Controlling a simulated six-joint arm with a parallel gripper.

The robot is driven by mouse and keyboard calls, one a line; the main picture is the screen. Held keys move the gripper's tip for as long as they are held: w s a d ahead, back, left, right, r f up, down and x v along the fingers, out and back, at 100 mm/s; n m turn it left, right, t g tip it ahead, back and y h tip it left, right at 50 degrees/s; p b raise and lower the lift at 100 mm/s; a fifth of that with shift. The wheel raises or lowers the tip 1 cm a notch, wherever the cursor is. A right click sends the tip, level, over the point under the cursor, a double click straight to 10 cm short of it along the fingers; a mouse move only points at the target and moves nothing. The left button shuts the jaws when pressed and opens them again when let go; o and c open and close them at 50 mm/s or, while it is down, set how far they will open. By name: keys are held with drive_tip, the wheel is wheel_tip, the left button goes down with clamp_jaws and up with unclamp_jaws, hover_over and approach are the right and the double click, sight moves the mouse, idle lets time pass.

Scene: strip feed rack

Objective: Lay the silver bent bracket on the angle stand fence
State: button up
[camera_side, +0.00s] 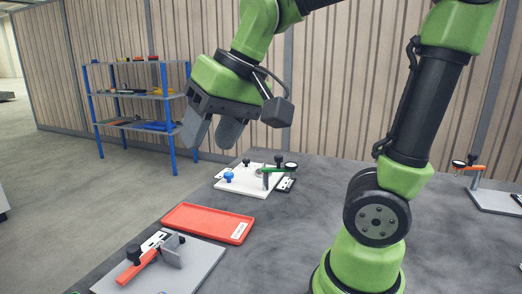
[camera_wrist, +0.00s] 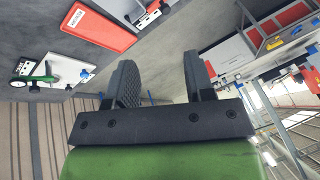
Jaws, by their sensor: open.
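My gripper (camera_side: 210,138) is open and empty, high above the bench, with its two dark fingers pointing down. It also shows in the wrist view (camera_wrist: 160,72), with nothing between the fingers. A grey plate fixture (camera_side: 196,268) with an orange-handled clamp (camera_side: 138,266) stands at the lower left of the side view. A grey angled piece (camera_side: 172,251) stands on it. I cannot tell whether this piece is the silver bent bracket, the angle stand fence, or both together. No separate bracket can be made out elsewhere.
A red tray (camera_side: 190,215) with a white label lies behind the grey fixture and looks empty. A white plate (camera_side: 235,186) with a green-handled clamp and blue knob stands farther back. Another clamp fixture (camera_side: 490,198) is at the right. Blue shelving (camera_side: 140,95) stands beyond the bench.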

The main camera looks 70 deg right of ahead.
drive_tip(key=s+f+t, duration=0.1)
drive_tip(key=s+t, duration=0.1)
drive_tip(key=s, duration=0.6)
drive_tip(key=shift+a+f+n+y, duration=0.2)
drive_tip(key=shift+a+n+y, duration=0.1)
drive_tip(key=shift+a, duration=0.15)
drive_tip(key=shift+c, duration=0.3)
